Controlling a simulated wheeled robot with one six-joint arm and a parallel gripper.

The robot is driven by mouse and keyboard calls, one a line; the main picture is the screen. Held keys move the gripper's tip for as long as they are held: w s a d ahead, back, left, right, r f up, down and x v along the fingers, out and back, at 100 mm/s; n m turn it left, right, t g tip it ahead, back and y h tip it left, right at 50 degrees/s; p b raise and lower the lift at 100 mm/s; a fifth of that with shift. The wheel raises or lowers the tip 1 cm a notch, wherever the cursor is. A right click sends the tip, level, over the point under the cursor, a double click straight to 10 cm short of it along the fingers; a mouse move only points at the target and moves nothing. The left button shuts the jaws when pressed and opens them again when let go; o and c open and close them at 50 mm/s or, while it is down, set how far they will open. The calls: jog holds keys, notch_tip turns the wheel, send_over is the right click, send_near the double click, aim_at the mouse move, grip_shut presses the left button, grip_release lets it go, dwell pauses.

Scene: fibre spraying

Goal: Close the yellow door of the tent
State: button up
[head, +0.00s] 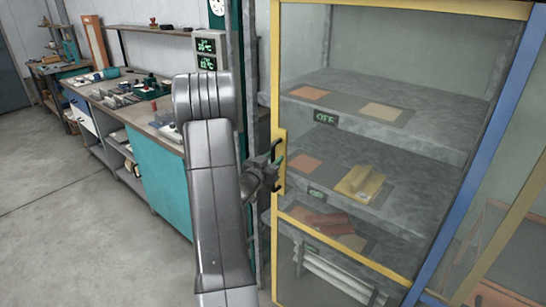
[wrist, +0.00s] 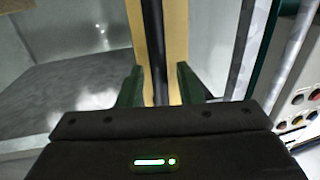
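The tent's yellow-framed door (head: 403,268) has a clear pane and fills the right of the head view. Its dark upright handle (head: 276,166) is on the left yellow stile. My gripper (head: 274,168) is at this handle. In the wrist view, the handle (wrist: 155,45) runs upright between the two green fingers of my gripper (wrist: 160,87), with the yellow stile (wrist: 176,40) behind. The fingers are apart, with a visible space between the handle and the right finger. The head view does not show clearly how far the door stands from the tent frame.
Inside the tent are grey shelves (head: 440,130) with orange and tan patches and a yellow piece (head: 360,184). A blue post (head: 490,150) stands at right. A workbench (head: 155,170) with tools is at left. The floor (head: 60,220) at left is clear.

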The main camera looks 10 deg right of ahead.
jog(key=shift+w+d, duration=0.15)
grip_shut()
jog(key=w+a, duration=0.7)
jog(key=w, duration=0.3)
jog(key=shift+a+r, duration=0.15)
jog(key=shift+a, duration=0.25)
